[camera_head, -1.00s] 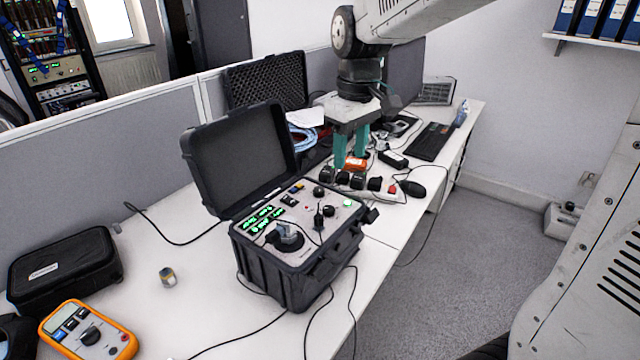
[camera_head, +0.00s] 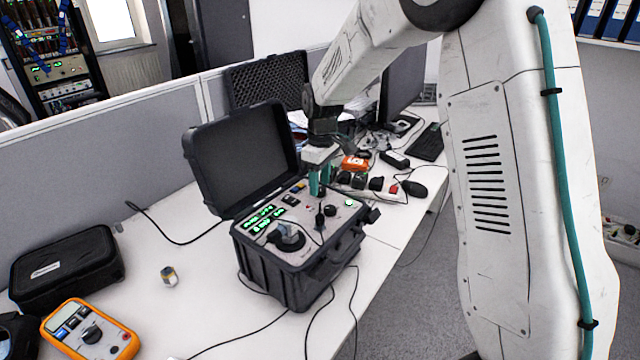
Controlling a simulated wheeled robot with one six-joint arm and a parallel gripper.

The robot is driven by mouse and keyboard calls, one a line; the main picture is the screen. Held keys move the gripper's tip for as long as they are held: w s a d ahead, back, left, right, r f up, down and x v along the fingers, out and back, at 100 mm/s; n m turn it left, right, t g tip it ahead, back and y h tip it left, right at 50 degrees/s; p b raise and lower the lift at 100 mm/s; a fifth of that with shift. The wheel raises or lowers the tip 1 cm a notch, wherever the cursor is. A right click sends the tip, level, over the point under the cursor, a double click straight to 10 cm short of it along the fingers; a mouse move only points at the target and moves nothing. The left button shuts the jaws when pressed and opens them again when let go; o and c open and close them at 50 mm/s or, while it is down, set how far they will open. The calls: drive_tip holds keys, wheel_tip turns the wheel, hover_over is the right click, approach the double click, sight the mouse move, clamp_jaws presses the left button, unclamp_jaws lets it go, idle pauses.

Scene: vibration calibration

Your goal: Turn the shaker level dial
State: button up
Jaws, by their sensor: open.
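The shaker unit is an open black case (camera_head: 283,272) with a grey control panel, standing on the white desk. Which control is the level dial is too small to tell. My gripper (camera_head: 319,189) points down with its teal fingers at the panel's back right, left of and behind the visible knob. It is open. The fingers hide part of the panel there, and contact cannot be made out.
The raised case lid (camera_head: 240,158) stands left of my gripper. Behind are a power strip with black plugs (camera_head: 376,184) and an orange box (camera_head: 355,163). A multimeter (camera_head: 90,332) and black pouch (camera_head: 66,265) lie at left. Cables hang at the desk's front edge.

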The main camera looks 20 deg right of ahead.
drive_tip(key=shift+f, duration=0.6)
drive_tip(key=shift+c, duration=0.3)
drive_tip(key=c, duration=0.9)
drive_tip(key=m, duration=0.6)
drive_tip(key=shift+r, duration=0.1)
drive_tip(key=m, duration=0.6)
drive_tip(key=shift+d+m+t, duration=0.15)
drive_tip(key=shift+m+t, duration=0.15)
drive_tip(key=shift+m, duration=0.1)
